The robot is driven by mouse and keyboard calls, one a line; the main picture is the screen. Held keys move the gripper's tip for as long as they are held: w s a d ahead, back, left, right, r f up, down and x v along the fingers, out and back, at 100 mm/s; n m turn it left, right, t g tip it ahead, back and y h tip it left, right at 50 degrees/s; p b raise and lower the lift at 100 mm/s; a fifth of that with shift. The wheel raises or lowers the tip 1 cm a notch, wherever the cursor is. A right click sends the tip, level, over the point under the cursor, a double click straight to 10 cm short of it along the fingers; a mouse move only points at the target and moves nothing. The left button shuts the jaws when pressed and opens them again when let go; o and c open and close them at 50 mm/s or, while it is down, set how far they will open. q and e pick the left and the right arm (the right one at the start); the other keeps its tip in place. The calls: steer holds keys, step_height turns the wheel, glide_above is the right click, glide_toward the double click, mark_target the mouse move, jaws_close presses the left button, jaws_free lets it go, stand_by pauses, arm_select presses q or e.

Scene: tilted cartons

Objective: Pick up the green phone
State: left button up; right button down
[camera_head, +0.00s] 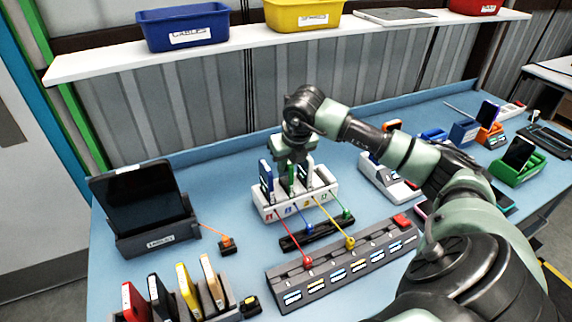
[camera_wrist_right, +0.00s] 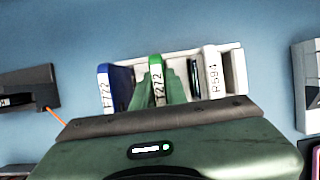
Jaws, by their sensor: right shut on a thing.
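The green phone (camera_head: 291,179) stands in a white slotted holder (camera_head: 262,210) at the middle of the table, between a blue phone (camera_head: 265,180) and a white phone (camera_head: 310,170). It also shows in the right wrist view (camera_wrist_right: 156,72), with a white label on its edge. My right gripper (camera_head: 291,166) comes down from above and is shut on the green phone, with its fingers (camera_wrist_right: 165,88) close around it. The phone's lower part is hidden in the holder. My left gripper is in neither view.
Coloured cables run from the holder to a grey strip (camera_head: 345,262) in front. A large black tablet (camera_head: 140,200) stands at left. More phones stand in a rack (camera_head: 215,297) at front left. A shelf (camera_head: 240,51) with bins spans the back. A white device (camera_head: 385,180) is right of the holder.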

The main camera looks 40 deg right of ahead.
step_height(320, 180, up, 20)
steer(key=b, duration=0.1)
steer(key=shift+b, duration=0.4)
steer(key=shift+r+p, duration=0.8)
steer(key=shift+p, duration=0.15)
stand_by(0.5)
step_height(320, 180, up, 7)
steer(key=p, duration=0.7)
steer(key=shift+r, duration=0.2)
steer(key=shift+f, duration=0.15)
